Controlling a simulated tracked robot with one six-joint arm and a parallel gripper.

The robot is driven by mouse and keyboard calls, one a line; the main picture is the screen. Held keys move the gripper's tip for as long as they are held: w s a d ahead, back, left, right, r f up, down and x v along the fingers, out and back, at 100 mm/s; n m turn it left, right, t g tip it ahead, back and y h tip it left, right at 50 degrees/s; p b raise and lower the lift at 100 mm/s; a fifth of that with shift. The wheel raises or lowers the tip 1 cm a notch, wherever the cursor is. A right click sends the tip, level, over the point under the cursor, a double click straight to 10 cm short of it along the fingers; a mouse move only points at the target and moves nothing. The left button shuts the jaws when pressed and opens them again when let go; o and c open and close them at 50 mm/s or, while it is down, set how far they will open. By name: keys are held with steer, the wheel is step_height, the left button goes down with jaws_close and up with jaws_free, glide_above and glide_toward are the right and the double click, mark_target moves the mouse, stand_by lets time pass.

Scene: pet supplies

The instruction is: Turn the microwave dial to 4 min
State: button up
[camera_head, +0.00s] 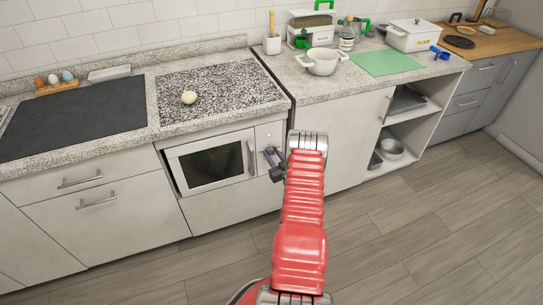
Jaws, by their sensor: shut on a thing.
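The microwave (211,161) is built into the counter front, left of the picture's middle. It has a dark window, a white frame and a grey vertical handle (251,158). Its narrow control panel (268,135) lies right of the handle. My gripper (272,160) is at the lower part of this panel, its dark jaws shut on the microwave dial. The jaws and wrist hide the dial, so its setting and the minute marks cannot be read. My red arm reaches up from the bottom of the picture to the gripper.
An egg-like object (189,97) sits on the speckled counter above the microwave. A white pot (322,61), a green mat (387,62) and a white bin (412,39) stand on the right counter. An open shelf (408,121) is below. The wooden floor (420,230) is clear.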

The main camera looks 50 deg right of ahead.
steer(key=m, duration=0.2)
steer(key=f+m, duration=0.1)
steer(key=m, duration=0.2)
steer(key=shift+a, duration=0.2)
steer(key=shift+a+m+t, duration=0.1)
steer(key=shift+m+t, duration=0.4)
steer(key=shift+m, duration=1.9)
steer(key=o, duration=1)
steer(key=shift+r, duration=0.2)
steer(key=shift+d, duration=0.2)
steer(key=v, duration=1.4)
steer(key=shift+d, duration=0.1)
